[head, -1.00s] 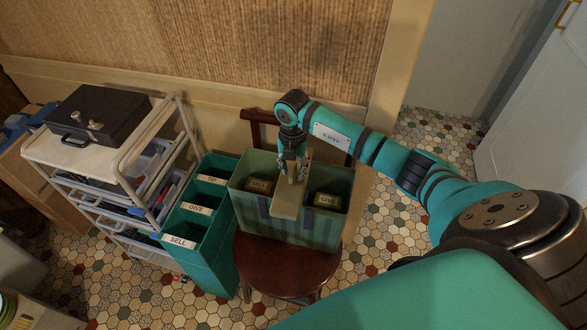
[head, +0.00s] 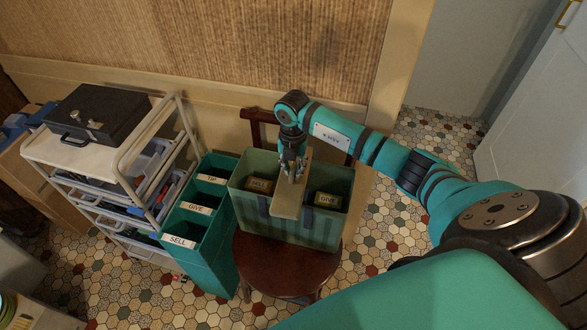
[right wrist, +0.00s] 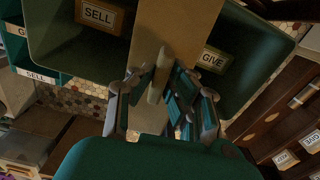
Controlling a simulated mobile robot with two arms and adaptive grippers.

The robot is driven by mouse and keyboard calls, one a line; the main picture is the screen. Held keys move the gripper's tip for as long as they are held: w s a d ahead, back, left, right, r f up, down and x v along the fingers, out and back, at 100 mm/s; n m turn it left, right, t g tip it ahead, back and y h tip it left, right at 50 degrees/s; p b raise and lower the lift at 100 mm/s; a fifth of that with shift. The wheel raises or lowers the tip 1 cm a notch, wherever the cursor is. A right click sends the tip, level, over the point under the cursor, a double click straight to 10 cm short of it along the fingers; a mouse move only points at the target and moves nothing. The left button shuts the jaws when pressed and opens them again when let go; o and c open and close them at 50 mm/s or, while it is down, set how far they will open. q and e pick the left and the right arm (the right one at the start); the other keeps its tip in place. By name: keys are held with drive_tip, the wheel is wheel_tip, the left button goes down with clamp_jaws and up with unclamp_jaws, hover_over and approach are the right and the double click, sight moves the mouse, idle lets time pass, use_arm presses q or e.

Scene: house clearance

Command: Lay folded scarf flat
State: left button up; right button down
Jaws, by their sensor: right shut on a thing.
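I cannot tell whether the scarf rests on the bin. My left gripper is not in view.
The striped bin stands on a dark red chair (head: 285,268). A teal bin (head: 208,265) with TIP, GIVE and SELL compartments stands to its left. Further left is a white trolley (head: 75,152) bearing a black box (head: 98,120). Tiled floor (head: 385,235) is clear on the right.

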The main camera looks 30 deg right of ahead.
sight(292, 169)
idle(0.6)
drive_tip(key=shift+r+p, duration=2.05)
drive_tip(key=shift+r, duration=0.5)
drive_tip(key=shift+a, duration=0.1)
